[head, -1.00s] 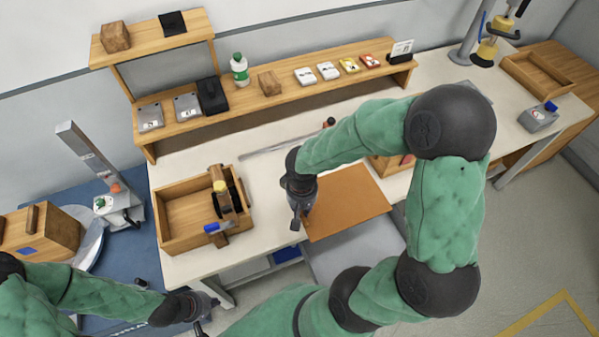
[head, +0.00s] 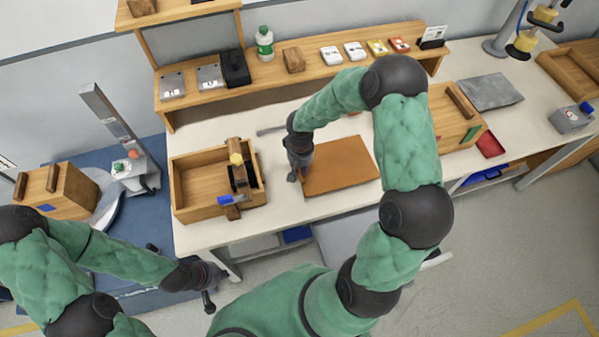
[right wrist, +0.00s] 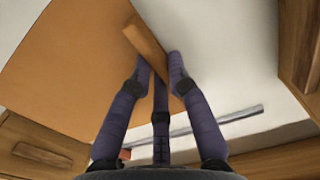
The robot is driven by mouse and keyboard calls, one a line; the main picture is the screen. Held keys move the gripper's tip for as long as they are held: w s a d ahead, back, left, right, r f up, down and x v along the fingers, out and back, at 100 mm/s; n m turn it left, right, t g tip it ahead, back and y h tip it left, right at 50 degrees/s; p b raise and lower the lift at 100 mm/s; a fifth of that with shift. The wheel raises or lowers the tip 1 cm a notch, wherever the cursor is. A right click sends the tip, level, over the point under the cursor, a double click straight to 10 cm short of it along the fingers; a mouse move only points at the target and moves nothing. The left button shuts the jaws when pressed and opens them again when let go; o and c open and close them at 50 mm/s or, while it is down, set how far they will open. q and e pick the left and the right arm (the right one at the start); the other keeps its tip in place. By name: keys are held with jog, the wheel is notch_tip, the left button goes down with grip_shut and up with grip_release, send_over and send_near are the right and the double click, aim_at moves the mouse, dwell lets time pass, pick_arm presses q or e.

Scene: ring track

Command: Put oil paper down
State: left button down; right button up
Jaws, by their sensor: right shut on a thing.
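The oil paper, a flat brown-orange sheet (head: 342,167), is over the white tabletop (head: 215,236), to the right of an open wooden tray. My right gripper (head: 293,177) is at the sheet's left edge. In the right wrist view, the sheet (right wrist: 75,60) fills the left part, and the fingers (right wrist: 162,75) close around a raised strip along its edge. Whether the sheet lies fully flat on the table is unclear. My left gripper (head: 208,300) is low at the left, in front of the table and away from the sheet; its fingers are too small to read.
The wooden tray (head: 190,213) holds a tool with a blue part. A wooden shelf (head: 300,85) with boxes and a bottle (head: 264,42) runs along the back. A metal rod lies behind.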

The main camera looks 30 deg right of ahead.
jog(key=shift+w+f, duration=0.25)
jog(key=shift+f, duration=0.1)
notch_tip(320, 180, down, 3)
jog(key=shift+w+f+b, duration=0.1)
jog(key=shift+b, duration=0.2)
jog(key=o, duration=0.8)
jog(key=shift+f, duration=0.1)
jog(key=shift+o, duration=0.2)
